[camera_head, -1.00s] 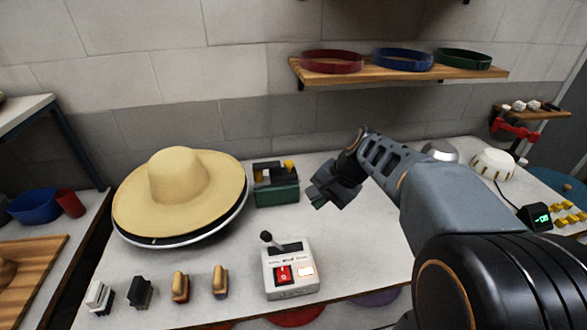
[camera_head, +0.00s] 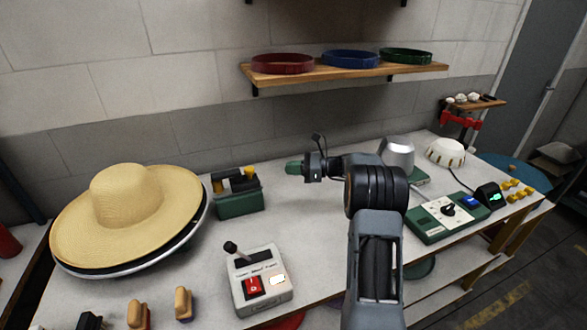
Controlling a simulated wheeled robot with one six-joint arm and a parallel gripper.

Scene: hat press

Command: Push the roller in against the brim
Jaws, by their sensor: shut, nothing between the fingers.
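The straw hat (camera_head: 125,218) lies crown up at the left of the bench on a dark, pale-edged round support; its wide brim spreads over it. Just right of the brim stands a green unit (camera_head: 238,201) with a dark top and yellow parts, which appears to carry the roller; the roller itself is hard to make out. A narrow gap seems to lie between the unit and the brim. My gripper (camera_head: 292,168) is shut and empty, pointing left with green tips. It is to the right of the green unit, apart from it and the hat.
A control box (camera_head: 258,278) with a lever and red switch stands in front of the green unit. Brushes (camera_head: 184,304) lie at the front left. A shelf (camera_head: 345,72) hangs behind.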

